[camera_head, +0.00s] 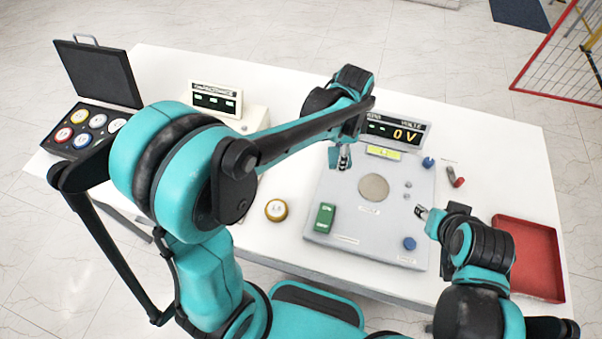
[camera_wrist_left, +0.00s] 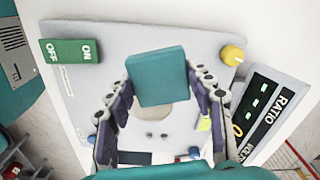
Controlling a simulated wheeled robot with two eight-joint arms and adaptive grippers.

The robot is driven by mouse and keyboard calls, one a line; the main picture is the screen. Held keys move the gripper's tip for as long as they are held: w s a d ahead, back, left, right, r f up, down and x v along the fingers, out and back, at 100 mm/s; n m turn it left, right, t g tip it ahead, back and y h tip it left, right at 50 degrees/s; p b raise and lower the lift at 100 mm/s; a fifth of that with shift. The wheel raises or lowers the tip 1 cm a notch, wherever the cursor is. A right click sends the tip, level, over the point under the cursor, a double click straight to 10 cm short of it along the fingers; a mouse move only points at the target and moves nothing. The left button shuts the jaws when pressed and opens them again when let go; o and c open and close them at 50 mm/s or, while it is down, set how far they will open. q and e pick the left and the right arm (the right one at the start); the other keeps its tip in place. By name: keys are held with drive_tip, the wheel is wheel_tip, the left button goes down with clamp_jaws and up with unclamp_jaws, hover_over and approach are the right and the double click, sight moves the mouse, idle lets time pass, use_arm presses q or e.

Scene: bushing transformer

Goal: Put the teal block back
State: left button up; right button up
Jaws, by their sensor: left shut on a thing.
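The teal block (camera_wrist_left: 157,75) is between the fingers of my left gripper (camera_wrist_left: 159,84) in the left wrist view. The gripper is shut on it. In the head view the block (camera_head: 333,157) shows small beside my left gripper (camera_head: 343,158), over the back left of the grey test panel (camera_head: 330,205). The panel has a round tan disc (camera_head: 373,188) and a green ON/OFF switch (camera_head: 325,217). My right gripper (camera_head: 422,211) is near the panel's right edge, with no held thing visible; its finger opening is too small to judge.
A voltage display (camera_head: 395,130) reading 0 V stands at the panel's back. An open black case (camera_head: 85,125) with coloured round weights is at left. A capacitance meter (camera_head: 215,98) stands behind my left arm. A red tray (camera_head: 528,255) lies at right. A yellow-rimmed disc (camera_head: 276,210) lies left of the panel.

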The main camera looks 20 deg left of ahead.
use_arm(q)
drive_tip(key=shift+s+a+f+n+b, duration=0.1)
drive_tip(key=shift+a+f+n+b, duration=0.2)
drive_tip(key=shift+a, duration=0.25)
drive_tip(key=shift+a+f+n+b, duration=0.1)
drive_tip(key=shift+a+n+b, duration=0.1)
drive_tip(key=shift+a+b, duration=0.25)
drive_tip(key=b, duration=0.3)
hover_over(294, 165)
wheel_tip(294, 165, down, 6)
drive_tip(key=shift+d+f, duration=0.15)
drive_tip(key=shift+f, duration=0.1)
use_arm(e)
wheel_tip(294, 165, down, 5)
drive_tip(key=shift+f, duration=0.15)
use_arm(q)
drive_tip(key=shift+f+b, duration=0.7)
drive_tip(key=shift+f, duration=1.35)
use_arm(e)
drive_tip(key=shift+f, duration=0.8)
use_arm(q)
drive_tip(key=shift+s, duration=0.1)
drive_tip(key=shift+f, duration=0.2)
use_arm(e)
drive_tip(key=shift+f, duration=0.15)
use_arm(q)
drive_tip(key=o, duration=1.2)
drive_tip(key=shift+r, duration=0.1)
drive_tip(key=shift+r, duration=0.1)
